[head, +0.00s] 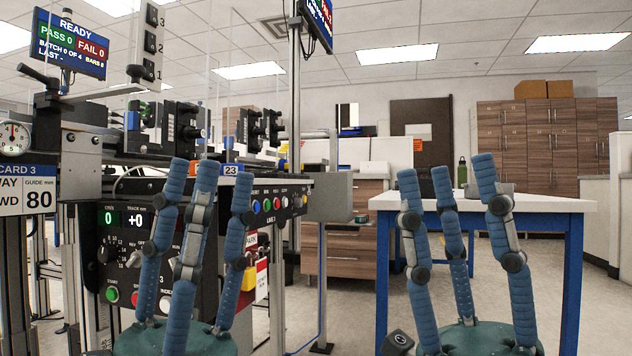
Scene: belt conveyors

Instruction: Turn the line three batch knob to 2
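A sloped panel marked LINE 3 (279,205) carries a row of coloured buttons and small controls on the conveyor's side. Which of its controls is the batch knob, and its setting, are too small to tell. My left gripper (209,170) stands upright in front of the conveyor, left of this panel in the picture. Its three blue fingers are spread, empty and touching nothing visible. My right gripper (445,168) is upright, spread and empty before the table. A hanging screen (70,43) reads READY, PASS 0, FAIL 0 and BATCH 0 OF 4.
A black control box (118,262) with dials, buttons and displays reading 0 and +0 is partly hidden by my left fingers. A blue-legged white table (560,205) with a green bottle (462,172) stands right. Open floor (345,335) shows between my grippers.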

